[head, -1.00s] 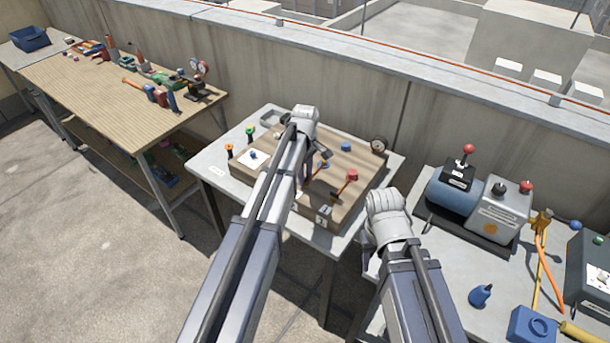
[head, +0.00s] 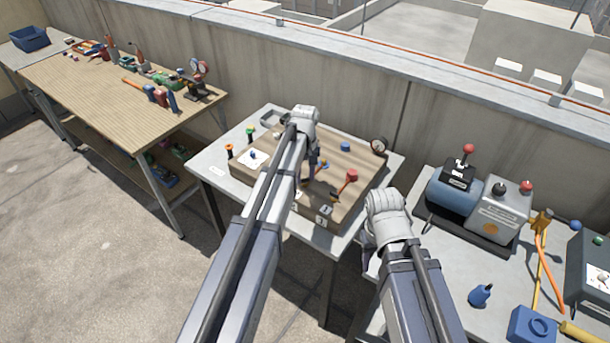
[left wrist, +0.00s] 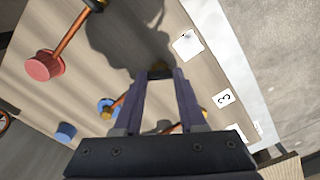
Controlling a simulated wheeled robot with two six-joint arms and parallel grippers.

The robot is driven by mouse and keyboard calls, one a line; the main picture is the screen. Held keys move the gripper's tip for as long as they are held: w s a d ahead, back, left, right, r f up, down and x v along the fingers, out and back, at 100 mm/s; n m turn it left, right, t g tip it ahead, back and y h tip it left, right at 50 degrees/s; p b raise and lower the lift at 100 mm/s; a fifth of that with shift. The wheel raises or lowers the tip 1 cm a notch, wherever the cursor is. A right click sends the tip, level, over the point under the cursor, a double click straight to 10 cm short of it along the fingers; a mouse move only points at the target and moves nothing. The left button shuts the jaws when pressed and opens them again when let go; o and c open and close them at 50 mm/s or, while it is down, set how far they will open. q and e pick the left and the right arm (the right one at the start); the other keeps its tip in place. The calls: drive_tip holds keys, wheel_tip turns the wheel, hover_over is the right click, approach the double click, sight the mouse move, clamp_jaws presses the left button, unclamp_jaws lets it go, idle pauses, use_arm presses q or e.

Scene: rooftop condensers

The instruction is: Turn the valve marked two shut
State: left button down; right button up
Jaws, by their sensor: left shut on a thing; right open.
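The wooden valve board (head: 262,178) lies on a grey table. My left gripper (head: 309,178) points down at the middle of the board. In the left wrist view its fingertips (left wrist: 160,74) are close together on a small thing, probably a valve handle, which they hide. Beside the fingers are a blue-and-orange fitting (left wrist: 106,106) and a copper pipe with a red cap (left wrist: 44,65). A number plate (left wrist: 223,97) reads 3; another white plate (left wrist: 187,45) is too small to read. I cannot make out a plate marked two. My right gripper (head: 369,243) is open, off the board's right side.
A gauge (head: 379,145) stands at the board's back right corner. A wooden bench (head: 115,90) with tools stands at the left. A concrete wall runs behind.

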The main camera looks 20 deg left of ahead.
use_arm(q)
drive_tip(key=m, duration=0.5)
drive_tip(key=shift+m, duration=0.3)
drive_tip(key=m, duration=0.5)
drive_tip(key=shift+m, duration=0.3)
drive_tip(key=shift+c, duration=2.4)
unclamp_jaws()
wheel_tip(320, 180, up, 8)
drive_tip(key=p, duration=0.8)
drive_tip(key=shift+f, duration=0.1)
